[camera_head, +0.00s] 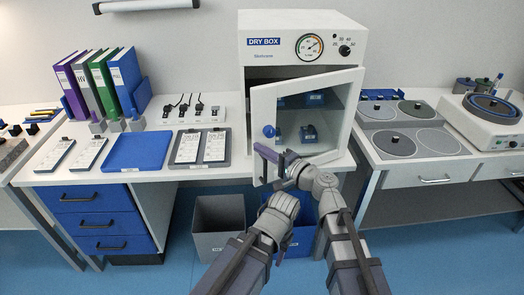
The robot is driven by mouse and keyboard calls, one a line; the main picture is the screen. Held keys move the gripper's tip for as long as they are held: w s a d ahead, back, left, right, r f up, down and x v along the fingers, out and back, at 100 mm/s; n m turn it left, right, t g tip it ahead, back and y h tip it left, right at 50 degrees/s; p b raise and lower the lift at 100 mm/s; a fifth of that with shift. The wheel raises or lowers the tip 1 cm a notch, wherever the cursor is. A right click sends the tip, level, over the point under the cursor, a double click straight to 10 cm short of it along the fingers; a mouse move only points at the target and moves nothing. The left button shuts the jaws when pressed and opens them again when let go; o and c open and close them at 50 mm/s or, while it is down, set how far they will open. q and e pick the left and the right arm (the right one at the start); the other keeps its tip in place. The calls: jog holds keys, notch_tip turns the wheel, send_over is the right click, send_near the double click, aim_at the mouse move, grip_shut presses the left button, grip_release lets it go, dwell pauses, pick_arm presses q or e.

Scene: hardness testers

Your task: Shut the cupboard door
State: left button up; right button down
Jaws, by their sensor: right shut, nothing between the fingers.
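The cupboard is the white dry box (254,58) on the middle bench. Its framed glass door (262,104) stands partly open, hinged on the right, with its free left edge swung out toward me. A blue knob (269,131) sits near that edge. My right gripper (264,154) is shut and empty, in front of the lower left part of the door, just below the knob. I cannot tell whether it touches the door. My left gripper (287,201) is low, below the door and in front of the bench; its fingers cannot be made out.
Two bins, one grey (218,218) and one blue (303,232), stand under the bench. A blue tray (137,151), a grey tray (199,162) and upright binders (125,75) lie to the left. A bench with grey discs (394,143) stands to the right.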

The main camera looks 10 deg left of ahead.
pick_arm(q)
jog(key=shift+w+a, duration=0.25)
jog(key=shift+a, duration=0.05)
pick_arm(e)
jog(key=w+a, duration=0.8)
jog(key=w, duration=0.5)
pick_arm(q)
jog(key=shift+s+a, duration=0.2)
pick_arm(e)
jog(key=s+d, duration=0.3)
jog(key=s, duration=1)
jog(key=shift+s+d, duration=0.25)
jog(key=shift+s, duration=0.1)
